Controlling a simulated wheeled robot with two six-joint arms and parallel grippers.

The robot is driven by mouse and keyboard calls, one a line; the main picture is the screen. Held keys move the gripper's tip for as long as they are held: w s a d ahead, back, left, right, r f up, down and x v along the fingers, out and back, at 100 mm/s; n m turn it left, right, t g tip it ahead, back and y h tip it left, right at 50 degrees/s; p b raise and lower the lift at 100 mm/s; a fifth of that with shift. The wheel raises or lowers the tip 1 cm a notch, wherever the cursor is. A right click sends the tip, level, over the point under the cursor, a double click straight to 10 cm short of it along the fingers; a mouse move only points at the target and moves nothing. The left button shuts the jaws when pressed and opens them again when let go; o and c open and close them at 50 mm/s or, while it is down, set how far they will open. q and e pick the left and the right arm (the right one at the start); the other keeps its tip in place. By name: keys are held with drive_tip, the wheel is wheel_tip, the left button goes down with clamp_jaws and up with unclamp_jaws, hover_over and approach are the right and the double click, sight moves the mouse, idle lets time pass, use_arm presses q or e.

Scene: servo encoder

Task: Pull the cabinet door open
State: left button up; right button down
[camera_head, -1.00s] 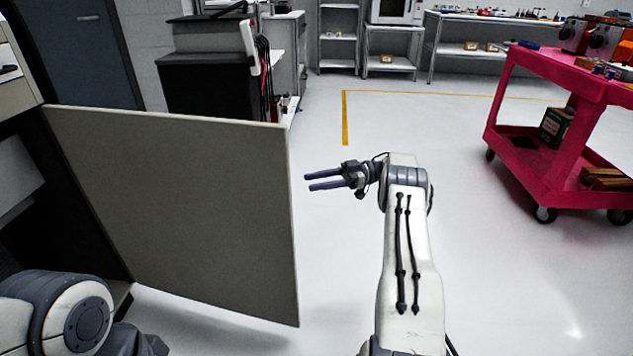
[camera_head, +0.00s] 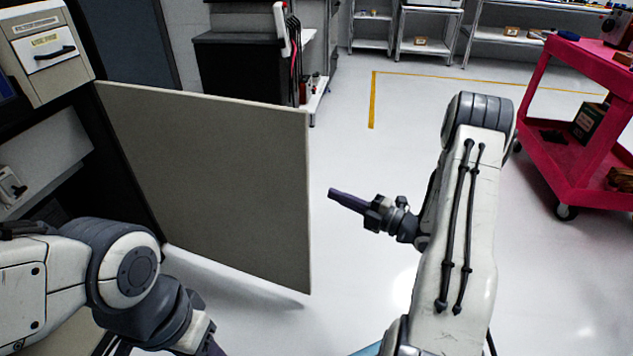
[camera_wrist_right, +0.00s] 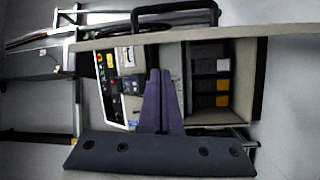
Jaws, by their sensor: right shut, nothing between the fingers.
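The cabinet door (camera_head: 215,180) is a flat grey panel standing open, swung out from the dark cabinet at left. My right gripper (camera_head: 332,193) is shut and empty, its purple fingers pointing left, just right of the door's free edge in the head view. A gap of floor shows between them there. In the right wrist view the fingers (camera_wrist_right: 160,95) lie close together. A pale strip (camera_wrist_right: 110,40), seemingly the door's edge, crosses above them with a black bar handle (camera_wrist_right: 175,14) on its far side. My left arm is at lower left; its fingers are cut off or hidden.
A pink cart (camera_head: 575,130) stands at right. Metal shelving (camera_head: 425,35) is at the back. The floor in the middle is clear.

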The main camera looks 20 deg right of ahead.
sight(308, 183)
drive_tip(key=shift+n+h, duration=0.7)
drive_tip(key=shift+n, duration=0.1)
drive_tip(key=x, duration=0.3)
drive_tip(key=a+x, duration=0.1)
drive_tip(key=x, duration=0.2)
drive_tip(key=s+x, duration=0.1)
drive_tip(key=x, duration=0.1)
drive_tip(key=shift+w+a+r, duration=0.1)
drive_tip(key=shift+w+a, duration=0.25)
drive_tip(key=shift+a, duration=0.1)
drive_tip(key=shift+w+d, duration=0.5)
drive_tip(key=shift+w, duration=0.05)
use_arm(q)
drive_tip(key=shift+s+a, duration=0.1)
drive_tip(key=shift+s, duration=0.45)
